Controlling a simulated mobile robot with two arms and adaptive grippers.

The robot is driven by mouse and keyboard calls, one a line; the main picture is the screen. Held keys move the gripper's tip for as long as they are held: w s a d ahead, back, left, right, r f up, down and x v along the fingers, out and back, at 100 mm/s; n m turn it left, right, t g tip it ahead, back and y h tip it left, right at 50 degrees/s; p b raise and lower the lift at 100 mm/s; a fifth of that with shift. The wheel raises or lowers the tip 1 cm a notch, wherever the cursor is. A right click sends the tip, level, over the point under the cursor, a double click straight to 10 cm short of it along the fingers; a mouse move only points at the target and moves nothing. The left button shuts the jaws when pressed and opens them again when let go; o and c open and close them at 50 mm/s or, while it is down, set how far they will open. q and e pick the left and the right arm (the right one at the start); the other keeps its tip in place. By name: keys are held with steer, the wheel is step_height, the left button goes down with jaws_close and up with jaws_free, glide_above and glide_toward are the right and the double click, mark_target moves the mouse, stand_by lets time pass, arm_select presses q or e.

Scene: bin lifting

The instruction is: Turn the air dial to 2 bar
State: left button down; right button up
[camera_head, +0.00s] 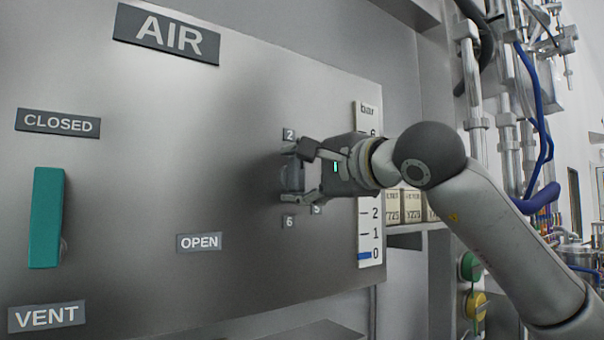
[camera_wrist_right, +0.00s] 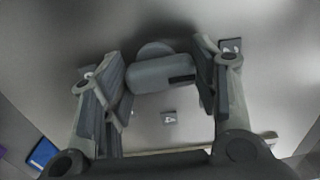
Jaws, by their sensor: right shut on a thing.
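The air dial is a grey knob (camera_wrist_right: 155,76) with a dark mark at one end, on the grey panel. In the head view the dial (camera_head: 292,178) shows between the fingers of my right gripper (camera_head: 289,174). My right gripper (camera_wrist_right: 165,84) is shut on the dial, one finger at each end of the knob. Around the dial are number plates: a 2 (camera_head: 289,134) above it, a 6 (camera_head: 289,222) below and a partly hidden 5 (camera_head: 317,209). A 4 (camera_wrist_right: 169,119) shows in the wrist view. The bar gauge (camera_head: 364,255) has its blue fill at 0. My left gripper is not in view.
A teal lever (camera_head: 46,217) stands upright at the left of the panel, between the CLOSED plate (camera_head: 58,123) and the VENT plate (camera_head: 46,316). An OPEN plate (camera_head: 199,242) is right of it. Pipes and a blue hose (camera_head: 544,110) stand at the right.

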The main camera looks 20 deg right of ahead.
steer(key=o, duration=1)
steer(key=shift+s, duration=0.2)
steer(key=v, duration=1.1)
steer(key=shift+s+d, duration=0.1)
steer(key=shift+s, duration=0.2)
